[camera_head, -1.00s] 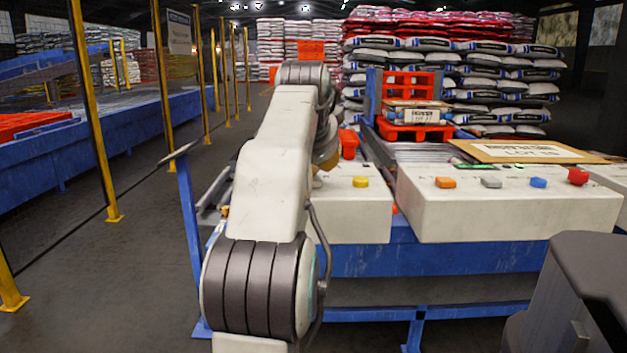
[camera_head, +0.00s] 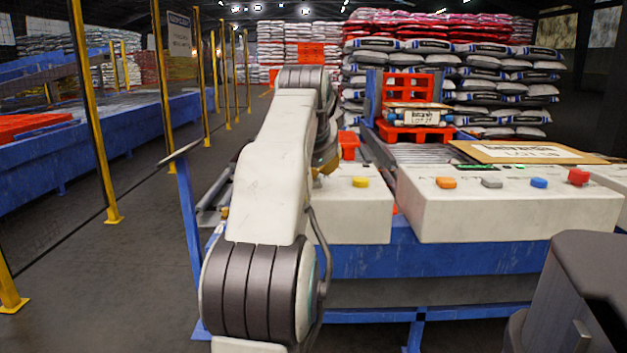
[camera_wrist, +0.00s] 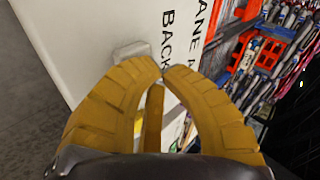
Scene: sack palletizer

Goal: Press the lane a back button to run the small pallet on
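In the wrist view a pale panel face carries black lettering that reads "ANE A" and "BACK" (camera_wrist: 168,38). A pale grey button (camera_wrist: 131,50) stands out from the panel beside the word "BACK". My gripper (camera_wrist: 163,74) has ribbed yellow fingers that curve together until their tips meet, with nothing seen pinched at the tips. The tips are just to the right of and below the pale button in the picture; I cannot tell whether they touch it. In the head view my arm hides this button and most of my gripper.
In the head view the left white console (camera_head: 350,215) bears a yellow button (camera_head: 360,182). The right console (camera_head: 500,215) has orange, grey, blue and red buttons. A red pallet (camera_head: 415,131) carries a sack behind them. Yellow posts (camera_head: 162,90) and open floor lie left.

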